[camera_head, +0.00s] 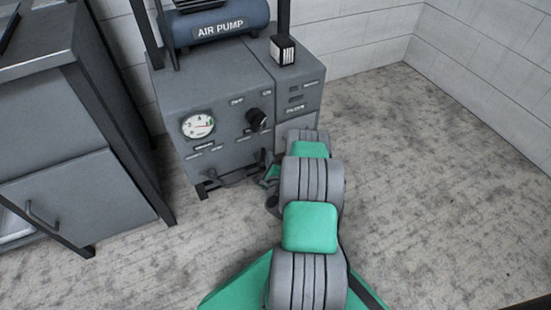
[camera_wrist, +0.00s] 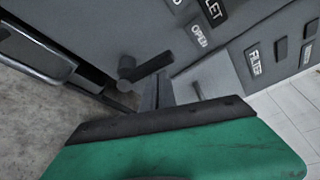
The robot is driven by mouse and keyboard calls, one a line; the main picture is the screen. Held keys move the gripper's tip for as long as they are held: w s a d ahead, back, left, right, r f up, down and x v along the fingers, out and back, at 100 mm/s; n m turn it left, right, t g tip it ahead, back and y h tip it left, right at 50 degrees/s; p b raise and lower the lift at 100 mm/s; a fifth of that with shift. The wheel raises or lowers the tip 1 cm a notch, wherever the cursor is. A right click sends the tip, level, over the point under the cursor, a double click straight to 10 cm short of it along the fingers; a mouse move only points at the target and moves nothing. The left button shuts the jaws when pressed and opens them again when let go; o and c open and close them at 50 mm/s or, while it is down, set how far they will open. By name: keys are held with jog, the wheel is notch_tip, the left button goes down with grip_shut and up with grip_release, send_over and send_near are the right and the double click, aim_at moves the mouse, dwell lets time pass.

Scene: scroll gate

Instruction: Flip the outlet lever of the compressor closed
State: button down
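The compressor (camera_head: 225,95) is a grey box with a blue tank marked AIR PUMP on top. In the wrist view, a dark lever (camera_wrist: 150,66) with a round end stands out from its grey panel, near a label ending in "LET" and an "OPEN" label (camera_wrist: 199,36). My gripper (camera_wrist: 158,92) is close to the panel, its narrow grey fingers side by side and seemingly shut, just below the lever. Whether they touch it I cannot tell. In the head view my gripper (camera_head: 268,172) is low at the compressor's front, partly hidden by my arm; I cannot make out the lever there.
A round gauge (camera_head: 198,125) and a black knob (camera_head: 256,119) are on the compressor's front. A "FILTER" label (camera_wrist: 254,58) shows in the wrist view. A grey cabinet (camera_head: 70,130) stands at the left. The floor to the right is clear up to the white wall.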

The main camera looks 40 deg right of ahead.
jog(key=shift+w+a+r, duration=0.1)
jog(key=shift+a+r, duration=0.1)
jog(key=shift+a, duration=0.35)
jog(key=shift+w+a+r, duration=0.1)
jog(key=shift+a+r, duration=0.05)
jog(key=shift+a, duration=0.35)
jog(key=shift+w+a+f+b, duration=0.1)
jog(key=shift+a+b, duration=0.1)
jog(key=shift+a, duration=0.25)
jog(key=shift+w+a+f+b, duration=0.1)
jog(key=shift+a+b, duration=0.1)
jog(key=shift+a, duration=0.25)
jog(key=shift+a+f, duration=0.15)
jog(key=shift+a, duration=0.35)
jog(key=s+d+r, duration=0.2)
jog(key=d+r, duration=0.1)
jog(key=d, duration=0.1)
jog(key=s+a+f, duration=0.2)
jog(key=s+a, duration=0.2)
jog(key=s, duration=0.3)
jog(key=shift+s+a+p, duration=0.2)
jog(key=shift+p, duration=0.2)
